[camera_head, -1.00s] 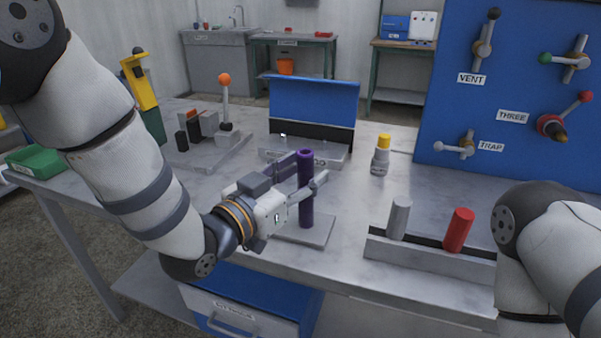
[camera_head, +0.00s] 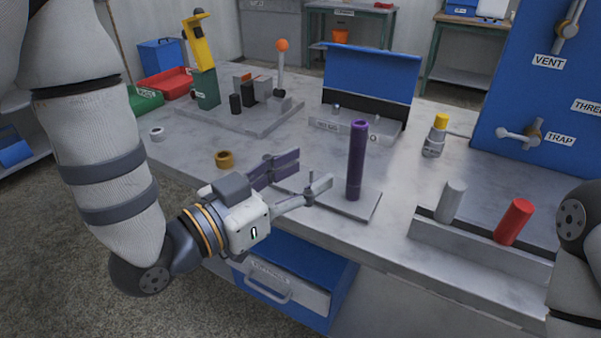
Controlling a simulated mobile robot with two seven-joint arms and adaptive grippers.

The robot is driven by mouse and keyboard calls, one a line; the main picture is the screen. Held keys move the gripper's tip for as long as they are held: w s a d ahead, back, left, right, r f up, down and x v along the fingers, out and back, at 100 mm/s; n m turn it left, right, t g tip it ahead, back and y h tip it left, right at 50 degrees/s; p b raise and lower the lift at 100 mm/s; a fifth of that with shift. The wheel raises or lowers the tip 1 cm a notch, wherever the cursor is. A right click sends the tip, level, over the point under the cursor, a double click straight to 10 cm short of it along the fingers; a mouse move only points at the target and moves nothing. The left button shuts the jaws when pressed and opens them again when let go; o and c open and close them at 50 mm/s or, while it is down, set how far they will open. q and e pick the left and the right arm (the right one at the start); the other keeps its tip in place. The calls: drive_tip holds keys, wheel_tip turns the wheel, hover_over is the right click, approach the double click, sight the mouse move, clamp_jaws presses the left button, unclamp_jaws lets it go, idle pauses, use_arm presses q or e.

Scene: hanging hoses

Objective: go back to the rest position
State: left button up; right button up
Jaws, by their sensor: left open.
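My left gripper (camera_head: 303,178) is open and empty above the front of the workbench, its fingers spread apart. A purple upright tube (camera_head: 357,162) stands on a flat grey plate (camera_head: 362,208) just right of the gripper, apart from the fingers. My left arm (camera_head: 103,165) comes in from the left and bends low at the bench's front edge. Part of my right arm (camera_head: 577,240) shows at the right edge. My right gripper is out of view.
A rack (camera_head: 478,240) with a grey and a red cylinder (camera_head: 514,222) stands front right. A brass ring (camera_head: 225,160) and a white ring (camera_head: 157,134) lie left. A blue valve panel (camera_head: 520,90) rises at right. A blue drawer unit (camera_head: 335,275) is under the bench.

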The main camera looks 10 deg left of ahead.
use_arm(q)
drive_tip(key=s+a+f+n+g+y, duration=0.25)
drive_tip(key=s+f, duration=0.25)
drive_tip(key=f, duration=0.4)
drive_tip(key=s+a+f+n+g+y, duration=0.1)
drive_tip(key=s+a+f+g+y, duration=0.2)
drive_tip(key=f, duration=0.6)
drive_tip(key=s+a+f+n+g+y, duration=0.1)
drive_tip(key=s+a+f+g+y, duration=0.15)
drive_tip(key=s+f, duration=0.5)
drive_tip(key=s+a+f+n+g+y, duration=0.1)
drive_tip(key=s+a+f+g, duration=0.2)
drive_tip(key=s, duration=0.6)
drive_tip(key=s+a+f+n+g+y, duration=0.1)
drive_tip(key=s+a+f+n+g, duration=0.1)
drive_tip(key=s, duration=0.7)
wheel_tip(320, 180, down, 3)
drive_tip(key=a+g, duration=0.1)
drive_tip(key=g, duration=0.2)
drive_tip(key=shift+s+g, duration=0.3)
